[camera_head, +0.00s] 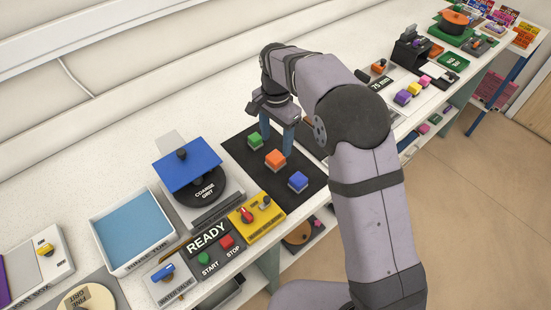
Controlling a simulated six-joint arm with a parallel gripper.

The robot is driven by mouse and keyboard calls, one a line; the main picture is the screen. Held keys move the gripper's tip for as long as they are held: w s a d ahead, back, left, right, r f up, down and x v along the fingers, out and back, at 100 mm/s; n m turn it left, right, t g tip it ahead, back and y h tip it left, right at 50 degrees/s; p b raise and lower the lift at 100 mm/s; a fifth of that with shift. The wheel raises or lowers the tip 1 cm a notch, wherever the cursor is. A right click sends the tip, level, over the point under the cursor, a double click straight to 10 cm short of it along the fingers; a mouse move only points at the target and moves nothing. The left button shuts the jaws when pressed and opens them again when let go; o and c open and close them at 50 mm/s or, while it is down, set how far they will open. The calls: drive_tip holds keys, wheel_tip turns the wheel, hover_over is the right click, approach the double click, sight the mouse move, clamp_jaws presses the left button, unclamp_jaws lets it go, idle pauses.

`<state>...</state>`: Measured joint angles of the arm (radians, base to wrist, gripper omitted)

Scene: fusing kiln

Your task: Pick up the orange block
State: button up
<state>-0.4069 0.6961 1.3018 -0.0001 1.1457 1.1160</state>
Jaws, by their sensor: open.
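The orange block (275,158) sits on a black mat (257,179) between a green block (255,140) and a blue block (298,181). My gripper (279,138) points down over the mat, with its two blue-grey fingers spread apart and empty. The fingers show behind the orange block in the picture, one near the green block and one to the right of the orange block. I cannot tell how high the fingertips are above the mat.
Left of the mat is a grinder with a blue plate (187,165) marked COARSE GRIT. A yellow switch box (257,217), a READY panel (206,238) and a blue rinse tub (133,229) stand nearby.

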sight(275, 156)
drive_tip(key=shift+a+f+p, duration=0.1)
drive_tip(key=shift+f+p, duration=0.3)
drive_tip(key=shift+f, duration=0.65)
drive_tip(key=shift+s+f+p, duration=0.1)
drive_tip(key=shift+f+p, duration=0.15)
drive_tip(key=shift+p, duration=0.05)
drive_tip(key=shift+s+f+p, duration=0.2)
drive_tip(key=shift+f+p, duration=0.95)
drive_tip(key=shift+f, duration=1.2)
drive_tip(key=c, duration=1.3)
